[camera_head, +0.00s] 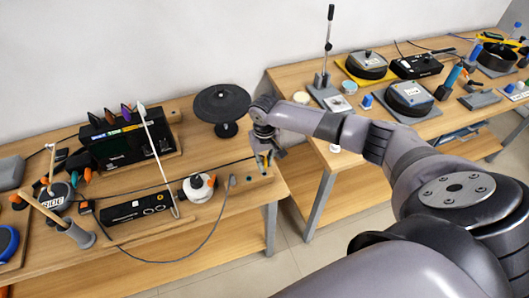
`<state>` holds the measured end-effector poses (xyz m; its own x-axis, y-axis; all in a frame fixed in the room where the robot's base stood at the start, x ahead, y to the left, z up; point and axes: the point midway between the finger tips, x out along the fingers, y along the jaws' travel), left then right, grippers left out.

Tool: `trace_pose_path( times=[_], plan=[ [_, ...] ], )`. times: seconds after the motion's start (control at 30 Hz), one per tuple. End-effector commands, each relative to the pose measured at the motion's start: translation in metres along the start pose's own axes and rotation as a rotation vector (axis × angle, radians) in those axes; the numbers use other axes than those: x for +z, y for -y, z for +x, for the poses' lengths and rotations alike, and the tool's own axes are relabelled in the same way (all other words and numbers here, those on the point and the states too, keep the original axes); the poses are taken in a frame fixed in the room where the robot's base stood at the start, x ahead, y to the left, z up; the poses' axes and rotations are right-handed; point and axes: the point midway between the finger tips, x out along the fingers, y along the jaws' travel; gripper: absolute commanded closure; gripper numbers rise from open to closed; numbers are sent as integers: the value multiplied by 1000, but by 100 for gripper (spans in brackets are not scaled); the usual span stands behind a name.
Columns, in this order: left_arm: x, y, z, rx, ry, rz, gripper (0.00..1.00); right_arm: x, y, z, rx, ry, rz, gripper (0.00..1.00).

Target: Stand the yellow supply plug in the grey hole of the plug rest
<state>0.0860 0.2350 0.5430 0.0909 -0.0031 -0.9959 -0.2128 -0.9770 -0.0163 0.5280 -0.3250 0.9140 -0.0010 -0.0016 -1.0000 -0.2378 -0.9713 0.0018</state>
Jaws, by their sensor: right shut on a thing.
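My right gripper (264,160) reaches down over the right end of the left table and is shut on the yellow supply plug (263,165). Only a small yellow part of the plug shows between the fingers. The plug looks roughly upright, but its lower end is too small to judge. A thin black cable runs left from near the gripper. The plug rest seems to lie just under the gripper, with a small teal hole (249,178) showing at its left. I cannot tell the grey hole apart, nor whether the plug is in it. My left gripper is not in view.
A black round disc on a stand (222,105) is close behind the gripper. A white round pot (198,187), a black box (136,208) and a looping grey cable (215,228) lie to its left.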

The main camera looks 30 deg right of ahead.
Motion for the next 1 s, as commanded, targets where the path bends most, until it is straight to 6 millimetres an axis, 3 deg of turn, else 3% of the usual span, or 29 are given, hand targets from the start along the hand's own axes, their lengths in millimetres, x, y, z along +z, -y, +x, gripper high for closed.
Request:
trace_pose_path(
  times=[0.3, 1.0],
  plan=[
    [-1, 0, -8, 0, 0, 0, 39, 0, 0, -1, 0, 1, 1, 100],
    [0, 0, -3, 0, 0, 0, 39, 0, 0, 9, 0, 0, -1, 100]
  ],
)
